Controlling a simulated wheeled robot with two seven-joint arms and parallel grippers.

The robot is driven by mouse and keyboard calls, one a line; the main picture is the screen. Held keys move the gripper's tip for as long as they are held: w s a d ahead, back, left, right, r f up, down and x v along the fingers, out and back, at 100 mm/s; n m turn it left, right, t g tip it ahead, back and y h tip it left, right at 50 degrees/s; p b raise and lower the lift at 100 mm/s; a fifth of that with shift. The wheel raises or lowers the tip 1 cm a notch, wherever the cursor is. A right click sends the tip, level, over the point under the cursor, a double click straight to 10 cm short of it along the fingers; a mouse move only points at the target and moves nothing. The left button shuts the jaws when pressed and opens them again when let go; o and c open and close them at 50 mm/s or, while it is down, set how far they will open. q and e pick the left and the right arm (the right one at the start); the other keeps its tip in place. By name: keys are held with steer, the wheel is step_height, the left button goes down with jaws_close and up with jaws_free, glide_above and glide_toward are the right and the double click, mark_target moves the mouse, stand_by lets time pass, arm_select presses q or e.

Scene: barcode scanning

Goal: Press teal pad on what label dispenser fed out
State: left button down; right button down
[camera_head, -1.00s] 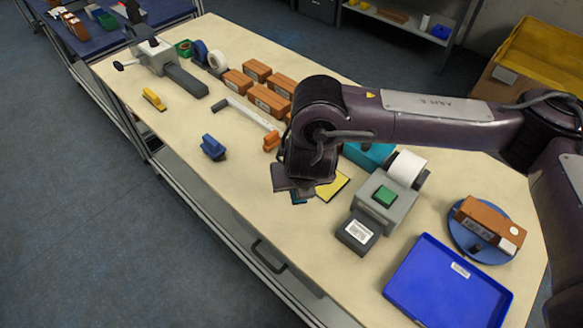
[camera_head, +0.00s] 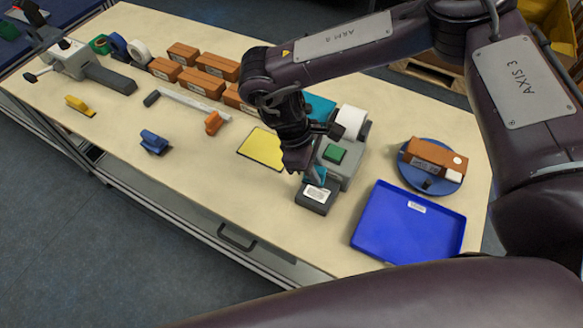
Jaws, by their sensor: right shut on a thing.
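The label dispenser (camera_head: 350,169) is a grey block with a green button (camera_head: 334,153) and a white roll (camera_head: 352,120) at its back. A white printed label (camera_head: 317,193) lies on its dark front ledge (camera_head: 313,205). My right gripper (camera_head: 306,172) is shut on the teal pad (camera_head: 318,175), which is mostly hidden by the fingers. The pad is over the back of the ledge, right by the label; I cannot tell whether they touch. My left gripper is not in view.
A blue tray (camera_head: 372,240) lies front right. A brown box (camera_head: 437,155) sits on a blue round turntable (camera_head: 408,178). A yellow sheet (camera_head: 262,149), a teal box (camera_head: 319,107) and several brown boxes (camera_head: 202,82) lie left and behind.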

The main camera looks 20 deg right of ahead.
steer(key=shift+d+m+y, duration=0.3)
steer(key=shift+d+m, duration=0.35)
steer(key=shift+m, duration=0.35)
steer(key=shift+s+f+g, duration=0.1)
steer(key=shift+f+g, duration=0.15)
steer(key=shift+g, duration=0.05)
steer(key=shift+a+f, duration=0.1)
steer(key=shift+f, duration=2.5)
steer(key=shift+f+b, duration=0.3)
steer(key=shift+f, duration=0.25)
steer(key=shift+f, duration=0.15)
steer(key=shift+p, duration=0.3)
step_height(320, 180, up, 7)
steer(key=p, duration=0.8)
